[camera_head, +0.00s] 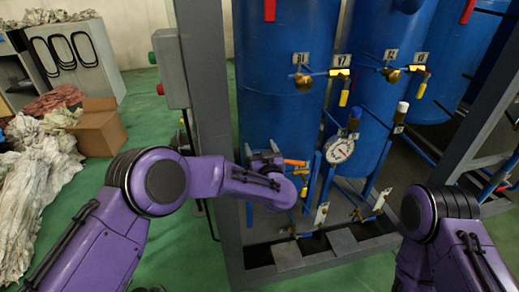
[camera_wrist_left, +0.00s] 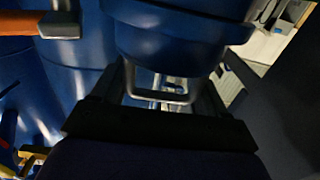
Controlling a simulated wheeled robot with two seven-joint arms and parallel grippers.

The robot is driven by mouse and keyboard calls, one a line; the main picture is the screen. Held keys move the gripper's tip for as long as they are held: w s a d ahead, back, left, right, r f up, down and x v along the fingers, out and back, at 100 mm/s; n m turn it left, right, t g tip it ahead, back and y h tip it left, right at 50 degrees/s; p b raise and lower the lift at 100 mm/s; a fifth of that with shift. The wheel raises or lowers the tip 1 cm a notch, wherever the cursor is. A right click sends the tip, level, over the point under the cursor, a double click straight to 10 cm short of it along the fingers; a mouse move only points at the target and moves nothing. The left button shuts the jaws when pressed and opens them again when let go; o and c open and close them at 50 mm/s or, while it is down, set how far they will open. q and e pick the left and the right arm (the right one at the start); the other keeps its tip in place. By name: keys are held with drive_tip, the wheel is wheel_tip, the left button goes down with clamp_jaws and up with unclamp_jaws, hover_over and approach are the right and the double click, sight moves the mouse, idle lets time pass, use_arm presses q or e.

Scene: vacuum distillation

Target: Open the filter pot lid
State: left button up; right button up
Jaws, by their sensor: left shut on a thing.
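The filter pot is a blue vessel low on the metal frame, and my left gripper (camera_head: 265,158) is against its front in the head view. In the left wrist view the blue rounded lid or pot body (camera_wrist_left: 180,40) fills the top middle. A grey U-shaped handle (camera_wrist_left: 160,98) sticks out from it between the two dark fingers of my left gripper (camera_wrist_left: 163,85), which is shut on it. An orange-gripped lever (camera_head: 294,162) lies just right of the gripper; it also shows at the top left of the left wrist view (camera_wrist_left: 25,22). My right gripper is out of view.
Tall blue tanks (camera_head: 285,75) with valves and a pressure gauge (camera_head: 340,150) stand behind and right of the gripper. A grey upright post (camera_head: 210,80) is close on the left. A cardboard box (camera_head: 100,128) and sacks lie on the green floor at left.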

sight(257, 150)
use_arm(q)
drive_tip(key=shift+d+r+p, duration=0.1)
drive_tip(key=shift+r+p, duration=0.1)
drive_tip(key=shift+p, duration=0.15)
drive_tip(key=w+g+p, duration=0.1)
drive_tip(key=p, duration=0.1)
drive_tip(key=w+r+g+h+p, duration=0.1)
drive_tip(key=g+p, duration=0.1)
drive_tip(key=p, duration=0.1)
drive_tip(key=w+a+r+g+p, duration=0.1)
drive_tip(key=p, duration=0.2)
drive_tip(key=shift+h, duration=0.3)
drive_tip(key=shift+w+f+g+p, duration=0.1)
drive_tip(key=shift+w+g+p, duration=0.25)
drive_tip(key=shift+g+p, duration=0.35)
drive_tip(key=shift+w+a, duration=0.15)
drive_tip(key=shift+w+a+r, duration=0.15)
drive_tip(key=shift+w+r, duration=0.05)
drive_tip(key=shift+w, duration=0.1)
